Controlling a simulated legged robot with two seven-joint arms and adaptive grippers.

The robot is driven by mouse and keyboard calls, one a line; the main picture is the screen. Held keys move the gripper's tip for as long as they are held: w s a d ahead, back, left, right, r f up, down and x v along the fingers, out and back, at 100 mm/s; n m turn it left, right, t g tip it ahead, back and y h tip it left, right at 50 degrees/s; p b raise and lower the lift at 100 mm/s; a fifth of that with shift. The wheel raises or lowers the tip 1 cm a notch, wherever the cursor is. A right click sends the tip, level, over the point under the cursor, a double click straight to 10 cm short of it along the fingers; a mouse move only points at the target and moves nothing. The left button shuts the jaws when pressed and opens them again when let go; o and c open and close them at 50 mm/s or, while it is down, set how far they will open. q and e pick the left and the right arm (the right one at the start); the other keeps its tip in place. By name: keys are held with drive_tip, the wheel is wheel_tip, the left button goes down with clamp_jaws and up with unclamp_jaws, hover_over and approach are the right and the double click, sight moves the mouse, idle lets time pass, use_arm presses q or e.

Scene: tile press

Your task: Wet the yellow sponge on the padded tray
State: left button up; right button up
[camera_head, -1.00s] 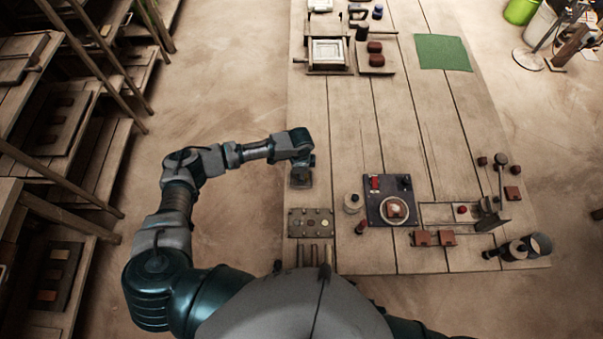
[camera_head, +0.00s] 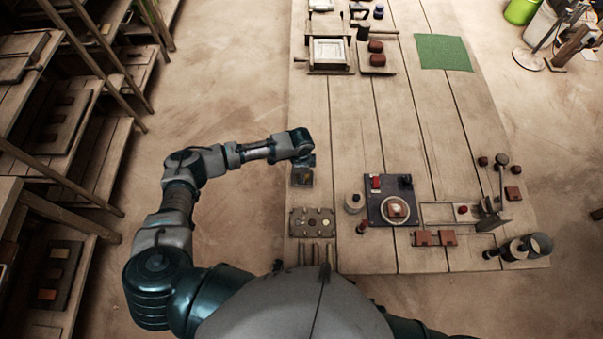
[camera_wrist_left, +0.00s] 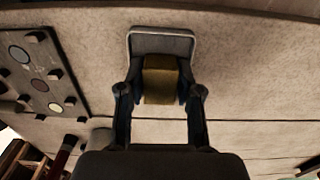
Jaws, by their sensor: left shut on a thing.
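The yellow sponge (camera_wrist_left: 160,82), dark yellow and block-shaped, sits between the fingers of my left gripper (camera_wrist_left: 159,96) in the left wrist view. The gripper is shut on it. The padded tray (camera_wrist_left: 160,43), grey with a pale raised rim, lies around or under the sponge's far end; whether they touch I cannot tell. In the head view my left gripper (camera_head: 305,161) is over the tray (camera_head: 303,184) at the table's left edge, and a small yellowish patch shows there. My right gripper is out of view.
A plate with several round discs (camera_head: 312,222) lies just nearer than the tray. A dark blue board (camera_head: 379,210) with a round dish and a white-topped pot (camera_head: 353,203) stand to the right. The table between tray and the far press frame (camera_head: 330,52) is clear.

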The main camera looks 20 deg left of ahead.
use_arm(q)
drive_tip(key=shift+a, duration=0.1)
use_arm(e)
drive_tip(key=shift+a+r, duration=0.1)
use_arm(q)
drive_tip(key=shift+d, duration=0.2)
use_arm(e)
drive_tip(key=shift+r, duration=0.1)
use_arm(q)
drive_tip(key=shift+a+f+p, duration=0.1)
drive_tip(key=shift+f+p, duration=0.05)
drive_tip(key=shift+p, duration=0.5)
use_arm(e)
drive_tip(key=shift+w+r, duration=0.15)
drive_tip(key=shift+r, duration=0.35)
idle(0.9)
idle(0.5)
